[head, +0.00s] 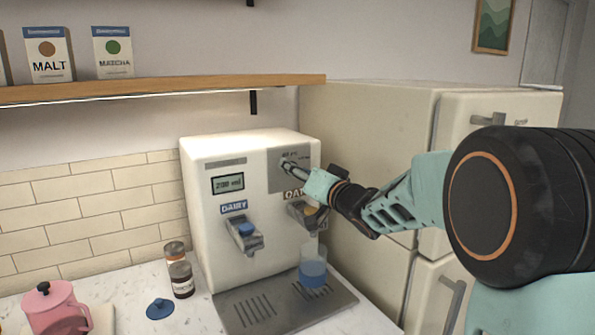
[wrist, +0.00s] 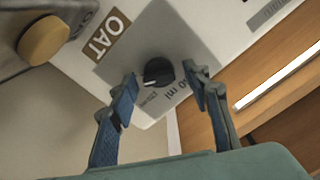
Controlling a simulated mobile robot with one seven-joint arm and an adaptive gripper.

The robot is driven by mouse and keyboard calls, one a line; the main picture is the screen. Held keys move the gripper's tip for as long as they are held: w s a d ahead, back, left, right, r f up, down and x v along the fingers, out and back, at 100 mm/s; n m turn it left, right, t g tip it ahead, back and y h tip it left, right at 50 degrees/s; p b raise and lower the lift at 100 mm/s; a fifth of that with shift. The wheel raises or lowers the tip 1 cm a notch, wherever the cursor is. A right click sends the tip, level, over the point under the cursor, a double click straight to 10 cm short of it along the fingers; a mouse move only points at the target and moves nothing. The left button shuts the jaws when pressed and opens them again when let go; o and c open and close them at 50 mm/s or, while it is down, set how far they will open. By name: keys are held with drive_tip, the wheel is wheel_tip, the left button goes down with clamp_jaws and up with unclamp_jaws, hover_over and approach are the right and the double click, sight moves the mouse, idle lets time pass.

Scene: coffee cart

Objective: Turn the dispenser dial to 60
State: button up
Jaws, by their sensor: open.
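The dispenser (head: 215,165) is a white box on the counter, with a small display (head: 228,183) that seems to read 200 ml. Its black dial (wrist: 158,72) shows in the wrist view on a grey panel, with a white pointer mark and small printing around it. In the head view the dial is mostly hidden by my gripper (head: 300,170). In the wrist view my gripper (wrist: 160,88) is open, with one finger on each side of the dial. I cannot tell whether the fingers touch it.
A blue cup (head: 312,268) stands on the drip tray (head: 255,312). A wooden shelf (head: 160,90) is above, and a cream fridge (head: 375,130) stands right.

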drive_tip(key=shift+c, duration=0.3)
drive_tip(key=c, duration=1.1)
